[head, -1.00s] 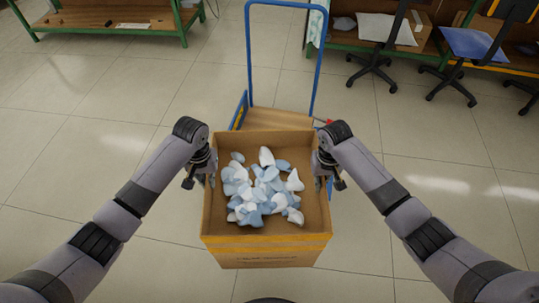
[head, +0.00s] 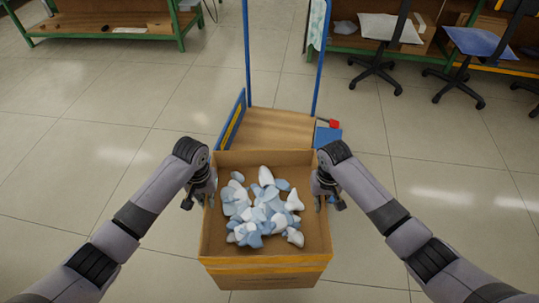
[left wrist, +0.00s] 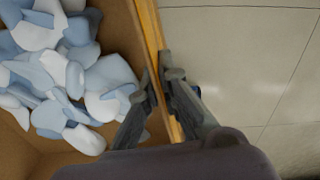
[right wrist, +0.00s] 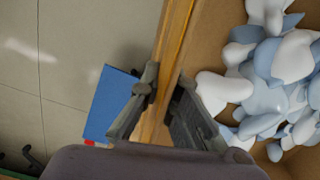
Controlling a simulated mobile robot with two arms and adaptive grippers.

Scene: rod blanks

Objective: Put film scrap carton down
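The film scrap carton (head: 228,262) is an open brown box with a yellow band, filled with white and pale blue scraps (head: 262,210). My left gripper (head: 207,190) is at its left wall, with one finger inside and one outside in the left wrist view (left wrist: 160,92). My right gripper (head: 322,188) is at its right wall, its fingers on both sides of the rim in the right wrist view (right wrist: 165,92). Both look closed on the walls. The carton looks level; its underside is hidden.
A cart with a wooden deck (head: 268,128) and a blue handle frame (head: 247,60) stands just beyond the carton. A blue piece (head: 327,136) with a red part lies at its right. Green-framed benches and chairs (head: 376,66) stand at the back. The tiled floor is open on both sides.

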